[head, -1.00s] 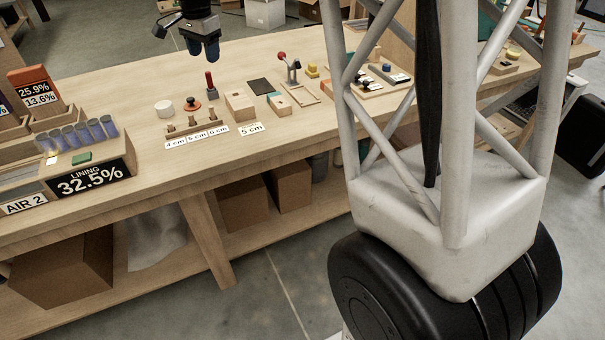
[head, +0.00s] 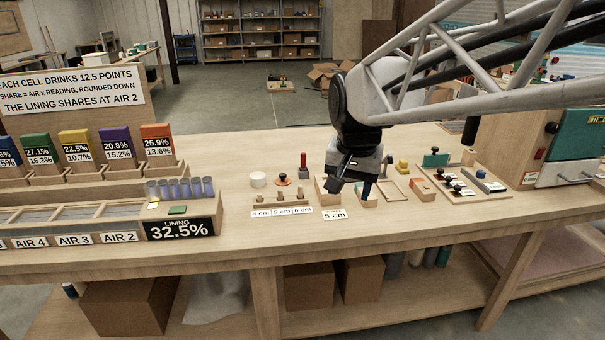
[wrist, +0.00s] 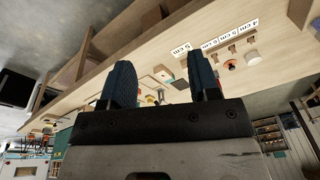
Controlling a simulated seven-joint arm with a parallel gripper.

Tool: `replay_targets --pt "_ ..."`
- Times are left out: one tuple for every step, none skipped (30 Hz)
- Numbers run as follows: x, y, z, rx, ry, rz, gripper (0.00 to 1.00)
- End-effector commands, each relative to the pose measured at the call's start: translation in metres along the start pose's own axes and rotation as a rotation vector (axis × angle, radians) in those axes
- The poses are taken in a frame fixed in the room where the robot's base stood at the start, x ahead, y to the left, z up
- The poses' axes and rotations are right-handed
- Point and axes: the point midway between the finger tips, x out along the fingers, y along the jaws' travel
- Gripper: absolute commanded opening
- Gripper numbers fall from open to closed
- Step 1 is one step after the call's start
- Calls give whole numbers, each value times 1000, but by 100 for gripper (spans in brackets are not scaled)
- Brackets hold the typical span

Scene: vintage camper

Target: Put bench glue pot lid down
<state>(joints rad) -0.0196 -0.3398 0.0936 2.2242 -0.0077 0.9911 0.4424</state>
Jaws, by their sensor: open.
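My gripper (head: 351,190) is open and empty, pointing down over the bench near the wooden blocks. Its two blue fingers stand apart in the wrist view (wrist: 160,78). A small orange-red disc with a dark knob (head: 283,180), which looks like a lid, lies on the bench left of my gripper. It also shows in the wrist view (wrist: 230,64). A white round pot or cap (head: 258,179) sits left of the disc; I cannot tell whether it is the glue pot.
A wooden peg rack (head: 281,199) with size labels stands in front of the disc. A red-handled stamp (head: 303,164) stands behind. The lining tray (head: 182,229) is at left; a tool board (head: 468,188) is at right. Bare bench (head: 240,150) lies behind.

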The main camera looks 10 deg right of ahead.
Motion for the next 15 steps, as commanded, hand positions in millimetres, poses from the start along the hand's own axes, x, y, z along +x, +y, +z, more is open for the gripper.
replay_targets --pt "0 8 14 -26 5 -2 56" --pt "0 12 22 -44 8 -2 56" --pt "1 17 32 -68 11 -3 56" --pt "2 22 40 -86 14 -4 56" --pt "2 26 47 -105 17 -5 56" --pt "4 31 58 -128 21 -5 56" --pt "5 35 65 -147 24 -6 56" --pt "6 39 73 -165 27 -6 56" --pt "8 44 82 -188 30 -7 56" --pt "10 49 90 -207 33 -7 56" --pt "11 52 98 -225 36 -7 56" --pt "14 58 108 -248 39 -7 56" --pt "16 61 114 -265 42 -7 56" --pt "18 65 121 -282 43 -7 56" --pt "20 69 130 -302 47 -7 56"
